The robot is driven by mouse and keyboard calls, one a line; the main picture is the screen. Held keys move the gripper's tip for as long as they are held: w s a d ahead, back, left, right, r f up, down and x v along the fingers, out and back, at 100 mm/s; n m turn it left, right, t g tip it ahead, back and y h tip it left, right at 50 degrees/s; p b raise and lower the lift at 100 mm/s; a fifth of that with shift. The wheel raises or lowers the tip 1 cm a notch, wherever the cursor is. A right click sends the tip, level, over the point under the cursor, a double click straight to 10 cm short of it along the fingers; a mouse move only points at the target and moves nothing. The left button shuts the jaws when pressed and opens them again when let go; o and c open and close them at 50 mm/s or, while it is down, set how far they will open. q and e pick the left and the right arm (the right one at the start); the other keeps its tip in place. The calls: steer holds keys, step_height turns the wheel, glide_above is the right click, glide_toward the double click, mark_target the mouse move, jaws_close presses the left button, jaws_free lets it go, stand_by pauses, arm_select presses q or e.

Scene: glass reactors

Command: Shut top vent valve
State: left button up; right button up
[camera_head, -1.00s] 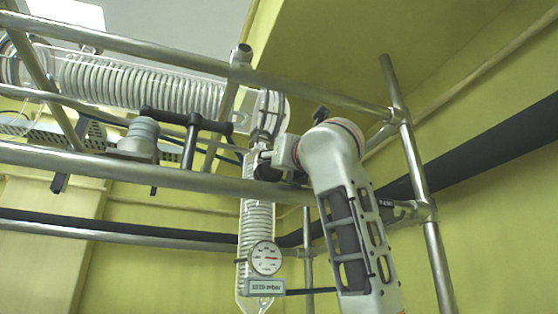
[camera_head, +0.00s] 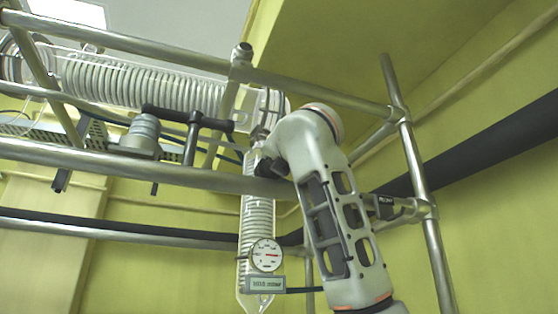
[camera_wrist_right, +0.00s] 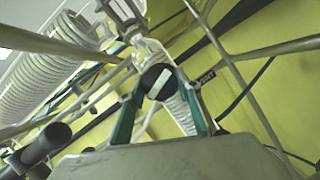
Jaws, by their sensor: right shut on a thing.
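The top vent valve's black round knob (camera_wrist_right: 157,82) with a pale stripe across it sits between my right fingertips in the right wrist view. My right gripper (camera_wrist_right: 158,88) is shut on this knob, one teal finger on each side. In the head view my right gripper (camera_head: 268,165) is a small dark shape at the top of the glass column (camera_head: 257,215), partly hidden by my arm. The knob cannot be made out there. My left gripper is not in view.
Metal frame rails (camera_head: 150,175) run close by, and an upright post (camera_head: 420,180) stands right of my arm. A horizontal glass coil (camera_head: 140,85) is at upper left. A round gauge (camera_head: 266,255) hangs low on the column. A black T-shaped handle (camera_head: 190,120) is left.

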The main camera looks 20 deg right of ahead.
steer(key=shift+s+r+m+g+h, duration=0.1)
steer(key=shift+m+g+h, duration=0.4)
steer(key=shift+m, duration=1.2)
steer(key=shift+m+h, duration=0.3)
steer(key=shift+h, duration=0.1)
steer(key=o, duration=1.1)
steer(key=shift+v, duration=3.7)
